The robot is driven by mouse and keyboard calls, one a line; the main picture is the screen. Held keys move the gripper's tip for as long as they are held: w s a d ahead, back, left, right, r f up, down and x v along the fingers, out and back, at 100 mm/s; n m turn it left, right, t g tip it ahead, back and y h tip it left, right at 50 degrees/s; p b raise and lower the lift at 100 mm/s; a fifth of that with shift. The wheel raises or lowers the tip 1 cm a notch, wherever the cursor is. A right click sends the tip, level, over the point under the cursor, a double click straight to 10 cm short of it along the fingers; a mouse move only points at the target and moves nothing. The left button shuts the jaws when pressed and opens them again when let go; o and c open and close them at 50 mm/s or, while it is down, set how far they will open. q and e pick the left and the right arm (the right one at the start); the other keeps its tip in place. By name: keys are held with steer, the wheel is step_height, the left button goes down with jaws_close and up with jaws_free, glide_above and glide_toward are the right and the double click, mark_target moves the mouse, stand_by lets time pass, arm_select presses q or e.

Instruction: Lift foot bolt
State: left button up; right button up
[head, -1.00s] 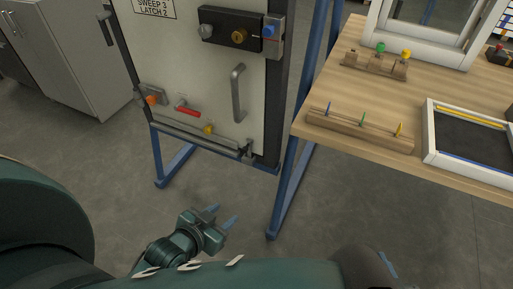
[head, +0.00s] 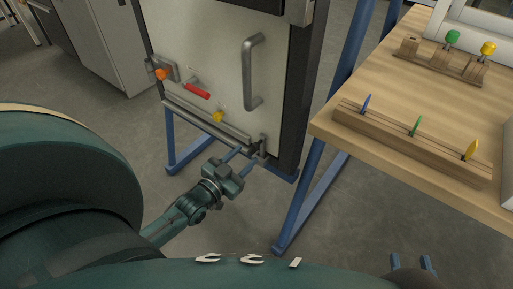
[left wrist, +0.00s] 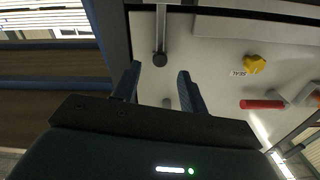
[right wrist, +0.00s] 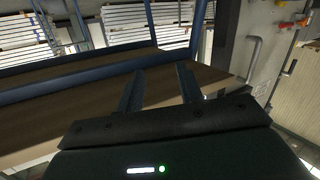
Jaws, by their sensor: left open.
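The foot bolt (head: 262,146) is a grey upright rod at the lower right corner of the pale door panel (head: 215,50). In the left wrist view, which sees the door upside down, the bolt (left wrist: 160,38) ends in a dark round knob. My left gripper (head: 243,160) is low in front of the door's bottom edge, just below and left of the bolt. Its fingers are apart and empty, and the knob shows between and beyond the fingertips (left wrist: 160,72). My right gripper (head: 412,262) is open and empty near the lower right, away from the door.
A bar handle (head: 250,75), an orange knob (head: 162,74), a red lever (head: 197,90) and a yellow knob (head: 218,117) are on the door. A blue stand leg (head: 315,180) and a wooden table (head: 385,85) stand to the right. The floor below is clear.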

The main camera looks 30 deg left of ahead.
mark_target(254, 147)
arm_select(q)
steer(key=w, duration=0.4)
steer(key=w+b, duration=0.1)
steer(key=w, duration=0.1)
steer(key=shift+w+d, duration=0.15)
steer(key=shift+d, duration=0.15)
arm_select(e)
steer(key=shift+w+a+n+t+y, duration=0.1)
steer(key=shift+a+n+t+y, duration=0.2)
steer(key=shift+t+y, duration=0.15)
arm_select(q)
steer(key=shift+c, duration=0.2)
jaws_close()
steer(key=shift+r, duration=0.1)
arm_select(e)
steer(key=shift+r, duration=0.15)
